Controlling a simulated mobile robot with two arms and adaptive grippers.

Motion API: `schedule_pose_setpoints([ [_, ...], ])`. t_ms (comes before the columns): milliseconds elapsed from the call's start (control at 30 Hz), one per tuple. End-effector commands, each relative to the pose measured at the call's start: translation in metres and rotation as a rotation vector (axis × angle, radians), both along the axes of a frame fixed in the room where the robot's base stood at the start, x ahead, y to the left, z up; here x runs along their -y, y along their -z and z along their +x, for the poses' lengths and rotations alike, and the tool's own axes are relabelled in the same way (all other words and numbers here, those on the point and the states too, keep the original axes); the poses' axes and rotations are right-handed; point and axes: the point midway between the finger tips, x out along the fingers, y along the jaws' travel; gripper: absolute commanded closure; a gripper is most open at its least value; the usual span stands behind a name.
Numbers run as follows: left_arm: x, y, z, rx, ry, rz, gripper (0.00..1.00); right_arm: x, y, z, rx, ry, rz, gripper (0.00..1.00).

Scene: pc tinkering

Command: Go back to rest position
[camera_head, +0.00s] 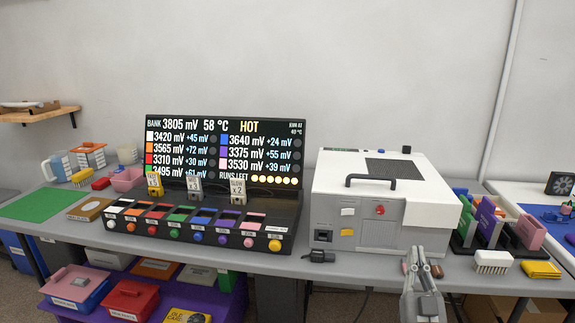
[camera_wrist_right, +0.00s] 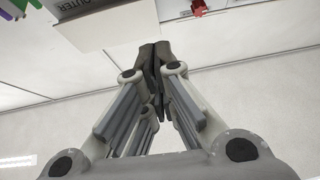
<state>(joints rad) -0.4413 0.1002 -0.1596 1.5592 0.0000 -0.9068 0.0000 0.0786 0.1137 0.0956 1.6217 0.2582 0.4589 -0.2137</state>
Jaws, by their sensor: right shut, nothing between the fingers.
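My right gripper (camera_head: 418,258) comes up from the bottom of the head view, right of centre, in front of the white machine. Its fingers point up and away, near the table's front edge in the picture. In the right wrist view the two dark fingertips (camera_wrist_right: 156,62) meet with nothing between them. My left gripper is not in view in either frame.
The grey table (camera_head: 290,262) carries a display console (camera_head: 225,150) with coloured slots, a white machine (camera_head: 330,190) with a black handle, and a rack of coloured blocks (camera_head: 485,225). A white brush (camera_head: 493,262) and yellow pad (camera_head: 541,269) lie right of my gripper.

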Motion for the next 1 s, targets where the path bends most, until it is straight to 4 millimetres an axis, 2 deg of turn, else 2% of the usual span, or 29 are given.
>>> schedule_pose_setpoints([
  [133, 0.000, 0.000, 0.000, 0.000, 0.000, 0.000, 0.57, -0.029, 0.041, -0.003, -0.227, -0.079, -0.007, 1.00],
  [267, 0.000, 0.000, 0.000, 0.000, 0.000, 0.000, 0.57, -0.054, 0.081, -0.016, -0.444, -0.138, -0.013, 1.00],
  [467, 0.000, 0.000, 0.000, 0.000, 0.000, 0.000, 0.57, -0.086, 0.142, -0.058, -0.780, -0.204, -0.017, 1.00],
  [567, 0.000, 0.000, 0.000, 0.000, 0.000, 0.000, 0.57, -0.098, 0.170, -0.088, -0.948, -0.224, -0.017, 1.00],
  [733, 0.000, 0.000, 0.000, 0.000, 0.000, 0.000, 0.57, -0.113, 0.209, -0.153, -1.234, -0.239, -0.014, 1.00],
  [900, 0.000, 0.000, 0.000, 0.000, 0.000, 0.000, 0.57, -0.120, 0.231, -0.221, -1.484, -0.233, -0.006, 1.00],
  [1000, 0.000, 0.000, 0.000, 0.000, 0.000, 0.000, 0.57, -0.121, 0.237, -0.254, -1.596, -0.225, 0.000, 1.00],
])
